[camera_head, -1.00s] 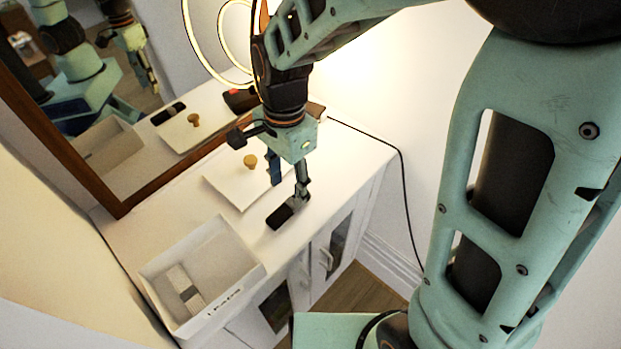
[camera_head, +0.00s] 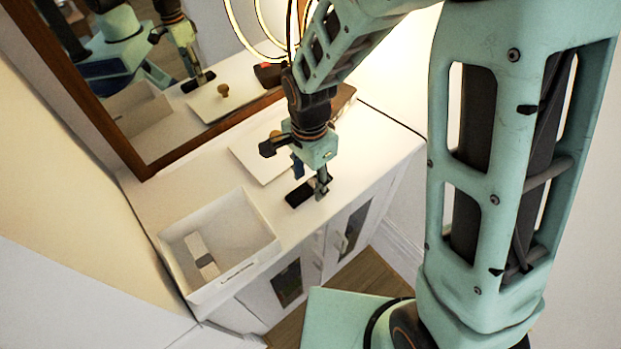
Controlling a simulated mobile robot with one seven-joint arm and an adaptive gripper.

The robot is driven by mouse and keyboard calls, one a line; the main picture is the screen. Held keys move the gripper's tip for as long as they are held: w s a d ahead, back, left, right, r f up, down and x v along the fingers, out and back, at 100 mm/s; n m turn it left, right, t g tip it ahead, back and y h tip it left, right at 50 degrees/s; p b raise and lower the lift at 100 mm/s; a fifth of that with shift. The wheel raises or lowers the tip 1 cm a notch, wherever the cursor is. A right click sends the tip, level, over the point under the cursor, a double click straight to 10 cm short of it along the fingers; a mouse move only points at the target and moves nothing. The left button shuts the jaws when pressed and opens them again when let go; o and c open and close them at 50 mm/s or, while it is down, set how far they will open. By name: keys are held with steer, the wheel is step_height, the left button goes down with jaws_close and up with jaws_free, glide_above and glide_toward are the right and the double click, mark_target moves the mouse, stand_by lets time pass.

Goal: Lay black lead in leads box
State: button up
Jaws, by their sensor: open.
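The black lead (camera_head: 298,196) is a small dark flat piece lying on the white cabinet top, near its front edge. My gripper (camera_head: 309,181) is open right above it, pointing down. One finger is at the lead's right end and the other is behind it; I cannot tell whether they touch it. The leads box (camera_head: 250,258) is an open white box with dark lettering on its front, at the left of the cabinet top. A pale piece with a grey band (camera_head: 202,254) lies inside it.
A white lid or board (camera_head: 252,165) with a wooden knob (camera_head: 275,134) lies behind my gripper. A mirror in a brown frame (camera_head: 140,165) stands along the back. A lit ring lamp (camera_head: 237,40) is at the back. Bare cabinet top lies between box and lead.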

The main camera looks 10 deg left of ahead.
steer(key=shift+f, duration=0.5)
jaws_close()
steer(key=shift+r, duration=0.1)
